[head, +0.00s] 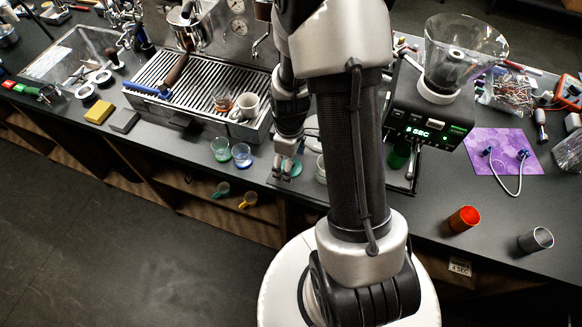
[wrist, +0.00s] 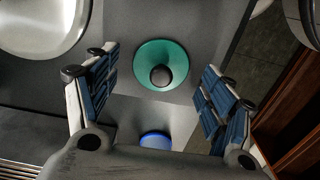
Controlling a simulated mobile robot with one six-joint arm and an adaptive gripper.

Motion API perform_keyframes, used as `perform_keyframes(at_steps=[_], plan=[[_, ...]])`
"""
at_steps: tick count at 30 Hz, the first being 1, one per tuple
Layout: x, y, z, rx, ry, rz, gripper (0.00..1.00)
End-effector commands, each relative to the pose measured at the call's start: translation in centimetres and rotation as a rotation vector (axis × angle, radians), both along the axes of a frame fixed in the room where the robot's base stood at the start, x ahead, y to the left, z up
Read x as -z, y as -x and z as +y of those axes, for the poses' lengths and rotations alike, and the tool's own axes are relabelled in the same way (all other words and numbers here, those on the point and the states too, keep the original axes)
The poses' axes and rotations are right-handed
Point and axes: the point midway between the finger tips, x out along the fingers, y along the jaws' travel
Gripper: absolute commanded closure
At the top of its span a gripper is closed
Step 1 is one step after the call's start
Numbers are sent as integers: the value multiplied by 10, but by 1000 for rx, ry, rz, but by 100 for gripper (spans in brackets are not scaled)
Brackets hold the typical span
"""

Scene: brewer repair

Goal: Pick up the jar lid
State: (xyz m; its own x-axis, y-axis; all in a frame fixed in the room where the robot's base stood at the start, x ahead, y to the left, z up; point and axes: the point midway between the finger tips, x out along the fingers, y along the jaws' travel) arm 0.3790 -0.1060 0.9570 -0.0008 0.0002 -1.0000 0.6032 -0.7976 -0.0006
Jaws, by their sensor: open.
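The jar lid, a teal disc with a dark round knob (wrist: 160,66), lies on the dark counter in the wrist view. In the head view a teal edge of it (head: 292,166) shows beside my gripper (head: 284,172), which partly hides it. In the wrist view my gripper (wrist: 153,102) is open, with one blue-padded finger to each side. The lid sits between and slightly beyond the fingertips. I see no contact with it.
A blue glass (head: 241,155) and a green glass (head: 221,149) stand left of my gripper; blue also shows low in the wrist view (wrist: 155,140). The counter's front edge is close by. A grinder (head: 428,122) stands to the right.

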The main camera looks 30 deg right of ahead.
Motion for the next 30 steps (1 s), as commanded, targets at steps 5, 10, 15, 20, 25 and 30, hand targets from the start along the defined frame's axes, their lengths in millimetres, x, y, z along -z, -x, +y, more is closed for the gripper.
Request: perform_keyframes(at_steps=[5,10,15,20,25,30], plan=[[0,0,0,0,0,-1,25],[0,0,0,0,1,-1,33],[0,0,0,0,1,-1,45],[0,0,0,0,0,0,55],[0,0,0,0,0,0,67],[1,1,0,0,0,1,72]])
